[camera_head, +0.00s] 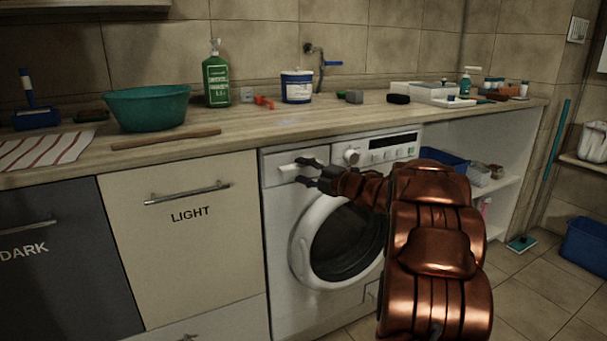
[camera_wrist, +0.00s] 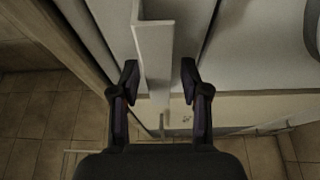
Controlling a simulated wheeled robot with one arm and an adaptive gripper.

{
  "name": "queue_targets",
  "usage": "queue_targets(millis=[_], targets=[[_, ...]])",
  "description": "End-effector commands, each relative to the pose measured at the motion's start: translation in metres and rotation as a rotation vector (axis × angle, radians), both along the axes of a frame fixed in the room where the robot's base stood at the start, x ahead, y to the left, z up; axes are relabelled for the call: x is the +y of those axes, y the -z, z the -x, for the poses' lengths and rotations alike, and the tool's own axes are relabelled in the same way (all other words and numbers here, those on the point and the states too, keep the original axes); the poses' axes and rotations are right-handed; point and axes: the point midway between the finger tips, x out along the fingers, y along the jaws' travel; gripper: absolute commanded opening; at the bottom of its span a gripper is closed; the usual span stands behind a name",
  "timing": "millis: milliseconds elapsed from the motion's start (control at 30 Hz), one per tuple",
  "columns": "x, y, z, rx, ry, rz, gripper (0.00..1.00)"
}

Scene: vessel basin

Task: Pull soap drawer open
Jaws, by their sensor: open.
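The white washing machine (camera_head: 340,220) stands under the counter, with its round door closed. Its soap drawer (camera_head: 276,170) is at the top left of the front and looks shut in the head view. The drawer's white handle (camera_wrist: 154,55) runs between my fingers in the wrist view. My gripper (camera_head: 303,172) is at the handle, with its two dark fingers open. In the wrist view one finger is on each side of the handle, and a gap shows on each side. My copper arm covers the right part of the machine.
The wooden counter (camera_head: 240,128) above holds a teal basin (camera_head: 147,108), a green bottle (camera_head: 216,80) and a white tub (camera_head: 297,87). A cream cabinet (camera_head: 185,240) marked LIGHT is to the left. An open shelf with a blue bin (camera_head: 447,161) is to the right.

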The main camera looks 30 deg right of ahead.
Motion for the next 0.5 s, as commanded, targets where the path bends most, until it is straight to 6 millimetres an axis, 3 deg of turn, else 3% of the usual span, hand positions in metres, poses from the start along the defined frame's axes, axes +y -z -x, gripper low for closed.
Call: queue_targets(millis=[300,500], targets=[[0.0003,0.0005,-0.0019,0.001,0.001,-0.001,0.45],[0.0003,0.0007,-0.0018,0.001,0.001,-0.001,0.24]])
